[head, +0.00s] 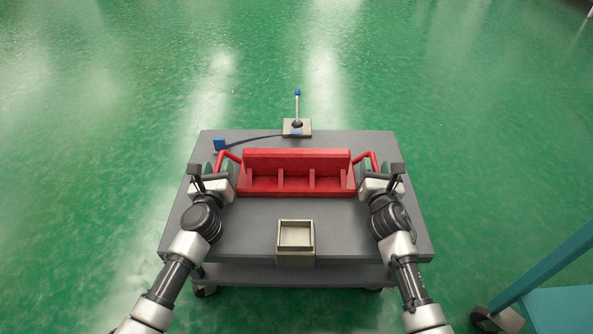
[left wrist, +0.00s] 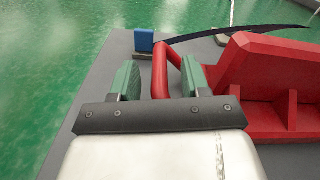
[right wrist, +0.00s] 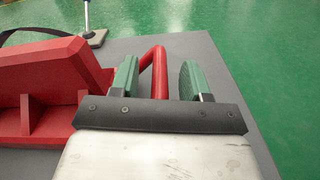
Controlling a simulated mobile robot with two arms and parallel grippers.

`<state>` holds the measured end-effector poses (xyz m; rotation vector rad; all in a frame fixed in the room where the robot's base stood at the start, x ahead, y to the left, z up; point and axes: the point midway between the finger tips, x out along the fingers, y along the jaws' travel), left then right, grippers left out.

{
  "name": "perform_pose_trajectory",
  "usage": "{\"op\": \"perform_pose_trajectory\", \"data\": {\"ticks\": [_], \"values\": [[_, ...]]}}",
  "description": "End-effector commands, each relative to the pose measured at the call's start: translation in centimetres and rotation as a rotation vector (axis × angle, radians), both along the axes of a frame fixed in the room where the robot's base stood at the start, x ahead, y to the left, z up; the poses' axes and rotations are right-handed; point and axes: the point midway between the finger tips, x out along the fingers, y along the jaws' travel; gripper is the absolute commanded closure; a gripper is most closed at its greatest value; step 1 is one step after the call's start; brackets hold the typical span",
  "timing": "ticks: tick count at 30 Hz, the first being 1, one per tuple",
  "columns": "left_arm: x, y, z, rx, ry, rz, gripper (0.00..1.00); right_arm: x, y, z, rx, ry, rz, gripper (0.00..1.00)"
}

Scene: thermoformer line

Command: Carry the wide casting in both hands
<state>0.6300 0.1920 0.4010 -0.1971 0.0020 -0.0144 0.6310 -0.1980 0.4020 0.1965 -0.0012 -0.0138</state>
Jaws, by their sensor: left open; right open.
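The wide red casting (head: 297,162) lies on the grey cart top, with ribs along its front and a bent red bar handle at each end. My left gripper (head: 219,166) is open at the left handle. In the left wrist view its green pads (left wrist: 160,80) stand on either side of the left handle (left wrist: 160,72), with gaps. My right gripper (head: 378,166) is open at the right handle. In the right wrist view its pads (right wrist: 158,80) stand on either side of the right handle (right wrist: 160,72); the left pad is close to the bar.
The grey cart (head: 255,235) stands on a green floor. A small open metal box (head: 295,250) sits at its front edge. A blue-tipped post (head: 297,110) stands at the back, and a blue block (head: 219,145) with a dark strip lies back left. Teal furniture (head: 550,280) is at lower right.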

Motion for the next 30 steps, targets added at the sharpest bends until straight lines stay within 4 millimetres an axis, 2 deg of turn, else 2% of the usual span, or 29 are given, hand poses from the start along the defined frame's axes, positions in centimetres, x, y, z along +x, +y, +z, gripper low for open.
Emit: {"op": "perform_pose_trajectory", "data": {"ticks": [5,6,15,30], "values": [[-0.02,0.01,0.0,0.0,0.0,0.0,0.53,-0.02,0.01,0.0,0.0,0.0,0.0,0.53],[-0.02,0.01,-0.01,0.0,0.0,0.0,0.57,-0.02,0.01,-0.01,0.0,0.0,0.0,0.57],[-0.04,0.02,-0.01,0.001,0.0,0.0,1.0,-0.04,0.01,-0.01,0.0,0.0,0.0,1.0],[-0.05,0.02,-0.04,0.001,0.0,0.0,1.0,-0.05,0.01,-0.03,0.0,0.0,0.0,1.0]]}}
